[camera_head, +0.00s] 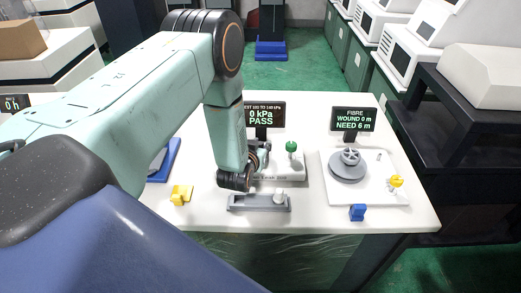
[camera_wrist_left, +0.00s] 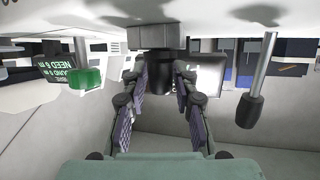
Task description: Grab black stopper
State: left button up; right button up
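In the left wrist view, which is upside down, the two fingers of the left gripper (camera_wrist_left: 160,82) stand apart on either side of a black stopper (camera_wrist_left: 160,76). The stopper sits at a grey block (camera_wrist_left: 155,37). The fingers are close to its sides; contact is not clear. The stopper is hidden in the head view. My right gripper is not in view.
A green knob (camera_head: 291,147) stands on the test block; a black-ended rod (camera_wrist_left: 250,108) is beside the gripper. A grey fixture (camera_head: 258,202) lies in front. A yellow piece (camera_head: 180,195), blue clip (camera_head: 357,212) and grey spool (camera_head: 348,167) are on the white table (camera_head: 325,225). Two display screens stand behind.

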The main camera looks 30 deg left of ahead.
pick_arm(q)
jog(key=shift+s+r, duration=0.1)
grip_shut()
